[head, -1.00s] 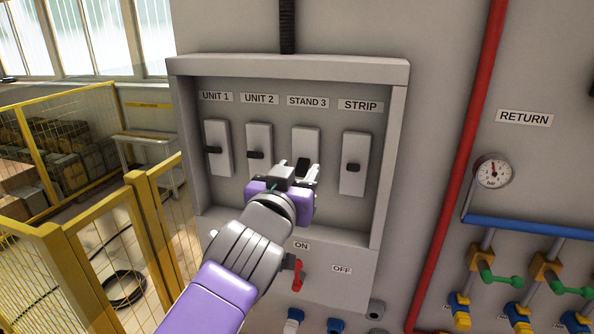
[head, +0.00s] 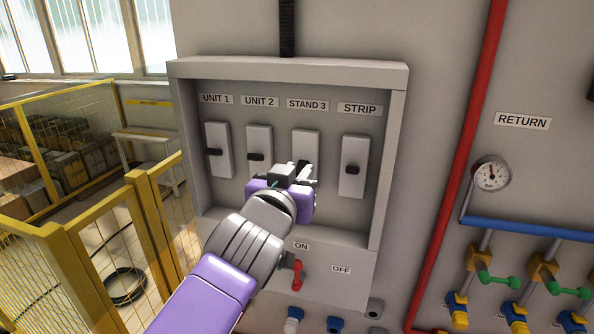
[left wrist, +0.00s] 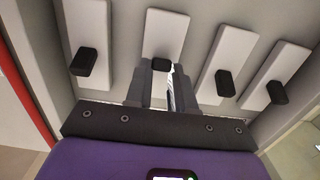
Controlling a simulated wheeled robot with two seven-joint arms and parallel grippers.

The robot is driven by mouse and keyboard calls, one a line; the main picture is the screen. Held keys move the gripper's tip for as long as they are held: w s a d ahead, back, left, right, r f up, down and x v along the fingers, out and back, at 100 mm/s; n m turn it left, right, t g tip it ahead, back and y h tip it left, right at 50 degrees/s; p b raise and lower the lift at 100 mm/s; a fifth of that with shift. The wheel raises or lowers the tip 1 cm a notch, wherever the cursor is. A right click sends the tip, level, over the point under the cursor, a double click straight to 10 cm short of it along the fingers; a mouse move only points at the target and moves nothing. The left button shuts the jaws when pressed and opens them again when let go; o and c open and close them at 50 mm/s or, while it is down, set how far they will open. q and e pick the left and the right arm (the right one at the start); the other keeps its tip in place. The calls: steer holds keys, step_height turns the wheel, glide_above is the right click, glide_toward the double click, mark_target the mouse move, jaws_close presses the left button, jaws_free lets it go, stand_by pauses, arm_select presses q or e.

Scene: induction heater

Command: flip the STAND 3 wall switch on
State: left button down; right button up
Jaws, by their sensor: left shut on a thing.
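The STAND 3 switch is a pale upright plate (head: 306,145) with a black toggle, third from the left in the grey wall box under the STAND 3 label (head: 307,105). My left gripper (head: 303,170) is at the lower part of this plate, its fingers closed in on the toggle. In the left wrist view, the black toggle (left wrist: 161,63) sits at the tips of my left fingers (left wrist: 161,72). In the head view the fingers largely hide the toggle. My right gripper is not in view.
Neighbouring switches UNIT 1 (head: 217,140), UNIT 2 (head: 259,140) and STRIP (head: 354,150) stand close on both sides. The box has a raised frame (head: 290,68). A red lever (head: 297,275) is below, by the ON label. A red pipe (head: 462,150) runs to the right.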

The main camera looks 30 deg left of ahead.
mark_target(303, 163)
arm_select(q)
steer(key=g+p, duration=0.1)
steer(key=p, duration=0.1)
steer(key=r+g+h+p, duration=0.1)
steer(key=g+p, duration=0.1)
steer(key=p, duration=0.1)
steer(key=r+g+p, duration=0.1)
steer(key=p, duration=0.1)
steer(key=shift+w+r+g+p, duration=0.25)
steer(key=shift+w+g+p, duration=0.05)
steer(key=shift+g+p, duration=0.1)
steer(key=shift+w+a+r+g+h+p, duration=0.15)
steer(key=shift+g+h+p, duration=0.2)
steer(key=shift+g, duration=0.25)
steer(key=shift+w+r+g+h, duration=0.15)
steer(key=shift+g+h, duration=0.05)
steer(key=shift+g, duration=0.5)
steer(key=shift+w+r+g+h, duration=0.1)
steer(key=shift+w+g+h, duration=0.05)
steer(key=shift+g, duration=0.55)
steer(key=c, duration=1)
jaws_free()
steer(key=shift+o, duration=0.2)
steer(key=shift+r, duration=0.1)
steer(key=shift+r, duration=0.1)
steer(key=v, duration=0.7)
steer(key=shift+r, duration=0.15)
